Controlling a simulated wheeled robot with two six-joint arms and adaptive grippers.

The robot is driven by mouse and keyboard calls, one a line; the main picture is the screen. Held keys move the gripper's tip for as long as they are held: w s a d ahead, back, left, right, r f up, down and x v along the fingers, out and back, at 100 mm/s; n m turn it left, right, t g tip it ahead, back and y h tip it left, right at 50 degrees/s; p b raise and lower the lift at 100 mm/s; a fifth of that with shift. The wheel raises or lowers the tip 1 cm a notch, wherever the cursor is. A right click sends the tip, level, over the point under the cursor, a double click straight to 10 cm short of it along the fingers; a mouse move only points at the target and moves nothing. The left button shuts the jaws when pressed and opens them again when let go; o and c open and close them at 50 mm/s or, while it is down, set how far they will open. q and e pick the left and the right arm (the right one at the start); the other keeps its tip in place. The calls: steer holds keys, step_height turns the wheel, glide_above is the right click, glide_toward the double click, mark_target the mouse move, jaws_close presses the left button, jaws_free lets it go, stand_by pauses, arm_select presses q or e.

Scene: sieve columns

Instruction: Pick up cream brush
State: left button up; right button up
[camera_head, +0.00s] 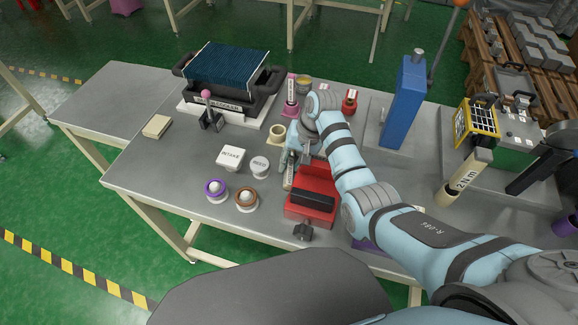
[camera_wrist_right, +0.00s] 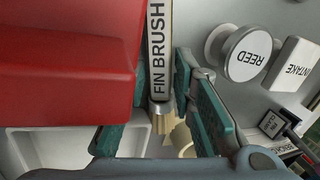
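The brush, labelled FIN BRUSH (camera_wrist_right: 158,55), shows in the right wrist view with a pale handle, a metal collar and cream bristles (camera_wrist_right: 165,127). In the head view it is a narrow pale piece (camera_head: 288,177) beside the red block, partly hidden by my right gripper. My right gripper (camera_head: 296,157) points down there. Whether the brush is lifted cannot be told. My left gripper is not in view.
A red block (camera_head: 312,190) stands close beside the brush. Left of it are a white INTAKE block (camera_head: 231,156), a round REED piece (camera_head: 259,166), and purple (camera_head: 215,189) and brown (camera_head: 246,198) ringed items. A cream ring (camera_head: 276,133) lies behind.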

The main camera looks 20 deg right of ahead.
jaws_close()
steer(key=shift+r, duration=0.1)
